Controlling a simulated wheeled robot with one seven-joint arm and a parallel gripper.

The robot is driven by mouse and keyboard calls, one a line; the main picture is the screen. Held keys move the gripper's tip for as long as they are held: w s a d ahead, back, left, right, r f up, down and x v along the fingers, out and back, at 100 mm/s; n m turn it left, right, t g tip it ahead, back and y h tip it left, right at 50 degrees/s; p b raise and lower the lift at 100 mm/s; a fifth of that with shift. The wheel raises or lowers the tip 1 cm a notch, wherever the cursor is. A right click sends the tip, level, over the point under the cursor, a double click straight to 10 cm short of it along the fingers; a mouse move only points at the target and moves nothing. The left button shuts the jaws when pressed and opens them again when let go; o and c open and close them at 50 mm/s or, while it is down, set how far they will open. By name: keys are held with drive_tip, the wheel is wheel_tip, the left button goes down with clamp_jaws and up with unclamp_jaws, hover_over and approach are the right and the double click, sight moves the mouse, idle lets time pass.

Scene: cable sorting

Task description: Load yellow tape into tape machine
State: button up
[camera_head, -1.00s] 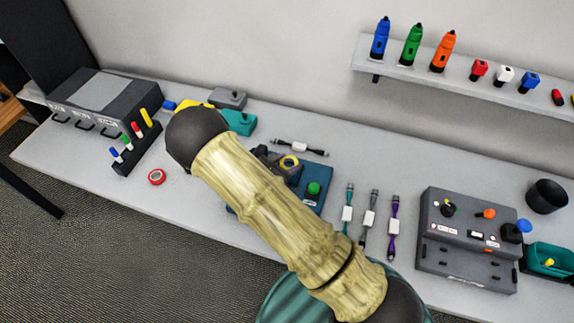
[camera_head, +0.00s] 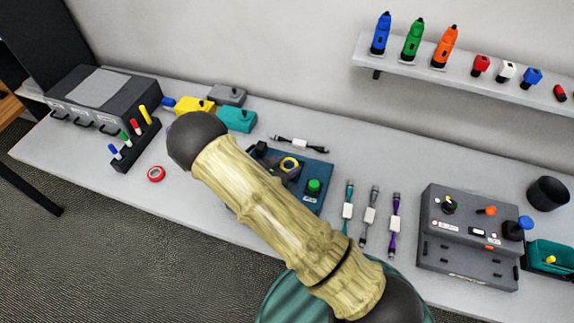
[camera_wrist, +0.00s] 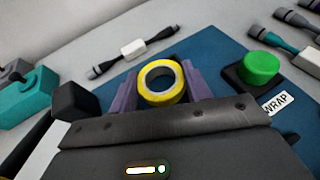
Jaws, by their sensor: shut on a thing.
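The yellow tape (camera_wrist: 180,84), a ring with a light inner core, is held between the fingers of my gripper (camera_wrist: 161,80) in the wrist view. The tape machine has a blue base (camera_wrist: 222,66), a green button (camera_wrist: 261,66) beside a "WRAP" label, and a black block (camera_wrist: 75,101) at the left. The gripper body hides the near part of the machine. I cannot tell whether the tape touches it.
A black-and-white cable (camera_head: 300,143) lies behind the machine and several cables lie to its right. A red tape (camera_head: 156,173) lies at the left, near a marker rack (camera_head: 133,150). Yellow (camera_head: 194,106), teal (camera_head: 238,119) and grey boxes stand behind. My arm crosses the middle.

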drive_tip(key=o, duration=1)
drive_tip(key=shift+c, duration=0.2)
drive_tip(key=shift+r, duration=0.1)
drive_tip(key=shift+r+p, duration=0.7)
drive_tip(key=shift+r, duration=0.05)
drive_tip(key=b+v, duration=0.1)
drive_tip(key=v, duration=0.3)
drive_tip(key=b+v, duration=0.1)
drive_tip(key=v, duration=0.3)
drive_tip(key=b+v, duration=0.1)
drive_tip(key=v, duration=0.3)
drive_tip(key=shift+f+b, duration=0.3)
drive_tip(key=shift+b, duration=0.1)
